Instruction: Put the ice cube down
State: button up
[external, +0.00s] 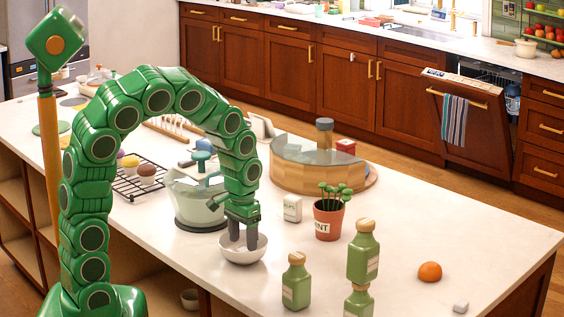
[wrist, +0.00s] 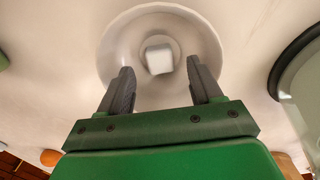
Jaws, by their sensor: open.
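The ice cube is a small whitish block in the wrist view (wrist: 158,58). It lies at the bottom of a round white bowl (wrist: 205,35). In the external view the bowl (external: 243,256) stands on the white counter, and its inside is hidden from that side. My gripper (external: 243,239) points down into the bowl's mouth. In the wrist view my gripper (wrist: 158,68) is open, its two dark fingers spread on either side of the ice cube, with visible gaps between them and it.
A lidded glass pot (external: 199,205) stands close behind the bowl. A salt-like white box (external: 292,208) and a potted plant (external: 328,220) stand to the right. Green bottles (external: 296,282) are at front right. A small pale cube (external: 461,306) and an orange dome (external: 430,271) lie farther right.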

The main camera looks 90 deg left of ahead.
aim_at(243, 250)
notch_tip(243, 250, up, 7)
dwell(0.6)
jog(key=shift+d, duration=0.1)
jog(key=s+d+r+m, duration=0.2)
jog(key=s+d, duration=0.1)
jog(key=d, duration=0.4)
jog(key=s+d+r+m, duration=0.1)
jog(key=s+d+r, duration=0.15)
jog(key=d, duration=0.55)
jog(key=s+d+m+g, duration=0.1)
jog(key=s+d+m, duration=0.2)
jog(key=s+d, duration=0.2)
jog(key=s+d+m, duration=0.3)
jog(key=s+d, duration=0.3)
jog(key=s, duration=0.4)
jog(key=shift+s+f+g, duration=0.25)
jog(key=shift+f+g, duration=0.05)
jog(key=shift+g, duration=0.1)
